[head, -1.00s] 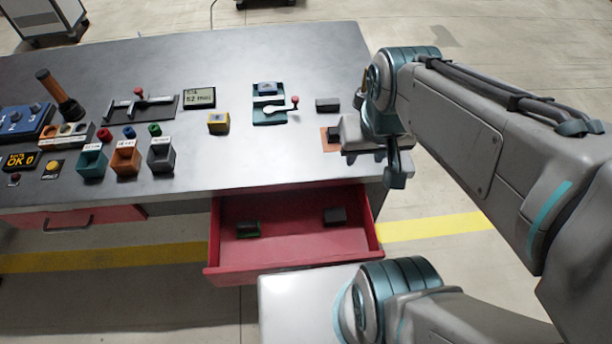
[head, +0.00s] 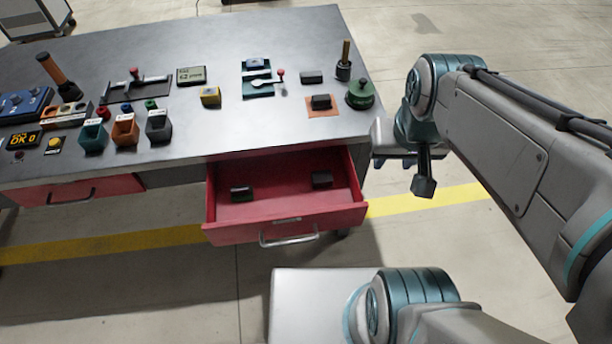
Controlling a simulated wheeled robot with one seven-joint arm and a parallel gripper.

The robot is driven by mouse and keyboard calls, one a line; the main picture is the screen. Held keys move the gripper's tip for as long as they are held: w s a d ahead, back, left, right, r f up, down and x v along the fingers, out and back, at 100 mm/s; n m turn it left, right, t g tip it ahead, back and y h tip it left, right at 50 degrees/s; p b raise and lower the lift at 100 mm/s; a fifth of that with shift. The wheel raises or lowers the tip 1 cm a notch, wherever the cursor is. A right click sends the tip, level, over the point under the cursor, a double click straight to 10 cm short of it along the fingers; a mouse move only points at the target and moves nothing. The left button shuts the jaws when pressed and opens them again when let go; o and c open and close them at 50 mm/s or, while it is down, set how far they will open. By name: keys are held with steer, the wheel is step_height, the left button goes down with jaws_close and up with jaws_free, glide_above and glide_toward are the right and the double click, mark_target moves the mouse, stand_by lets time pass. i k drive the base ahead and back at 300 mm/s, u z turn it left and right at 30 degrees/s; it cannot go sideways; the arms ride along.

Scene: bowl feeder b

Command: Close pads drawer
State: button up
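The red pads drawer (head: 222,233) stands open below the front right part of the table. Its silver handle (head: 288,238) faces me. Two dark pads lie apart inside it, one at the left (head: 241,193) and one at the right (head: 321,179). My gripper (head: 384,162) is just beyond the table's right edge, to the right of the drawer and not touching it. Its fingers are small and partly hidden by my wrist, so I cannot tell whether they are open.
A dark block (head: 320,101) sits on an orange mat (head: 324,112), near a green round object (head: 360,96). Coloured bins (head: 125,130) and fixtures cover the left tabletop.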

mark_target(285, 203)
steer(key=z, duration=0.75)
steer(key=k, duration=0.85)
steer(key=u, duration=1.1)
steer(key=i, duration=0.5)
steer(key=z, duration=0.75)
steer(key=k, duration=0.95)
steer(key=u, duration=1.1)
steer(key=i, duration=0.5)
steer(key=u, duration=0.05)
